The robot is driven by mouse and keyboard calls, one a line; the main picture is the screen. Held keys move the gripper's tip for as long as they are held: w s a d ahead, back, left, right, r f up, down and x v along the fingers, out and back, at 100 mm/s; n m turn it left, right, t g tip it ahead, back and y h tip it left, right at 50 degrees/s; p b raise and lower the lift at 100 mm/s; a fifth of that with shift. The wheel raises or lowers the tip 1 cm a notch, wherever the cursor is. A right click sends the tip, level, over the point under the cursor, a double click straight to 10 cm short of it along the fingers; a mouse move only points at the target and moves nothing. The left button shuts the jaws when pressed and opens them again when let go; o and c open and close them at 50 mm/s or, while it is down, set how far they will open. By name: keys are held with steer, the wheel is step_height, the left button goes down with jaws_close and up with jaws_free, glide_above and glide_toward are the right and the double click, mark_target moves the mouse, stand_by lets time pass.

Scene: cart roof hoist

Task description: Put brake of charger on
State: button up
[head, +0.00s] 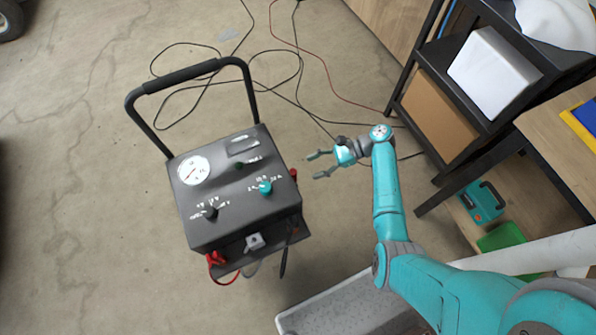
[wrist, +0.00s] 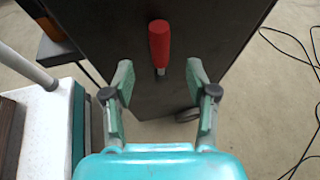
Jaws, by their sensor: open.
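The charger (head: 235,215) is a dark grey wheeled cart with a gauge, knobs and a tall black handle, left of my gripper in the head view. A red brake lever (head: 294,174) shows at its right side. In the wrist view the red lever (wrist: 160,44) stands out from the dark side panel (wrist: 110,30) on a thin metal stem, pointing up in the picture. My gripper (head: 315,165) is open and empty, to the right of the lever and apart from it. In the wrist view the lever lies ahead, between the lines of the two fingers (wrist: 160,65).
Loose cables (head: 300,75) lie on the concrete floor behind the cart. A dark shelf rack (head: 410,85) and a workbench (head: 555,140) stand at the right. A grey bin (head: 340,305) is at the bottom. The floor left of the cart is clear.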

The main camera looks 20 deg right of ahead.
steer(key=x, duration=0.6)
steer(key=shift+a+f, duration=0.2)
steer(key=shift+a, duration=0.05)
jaws_close()
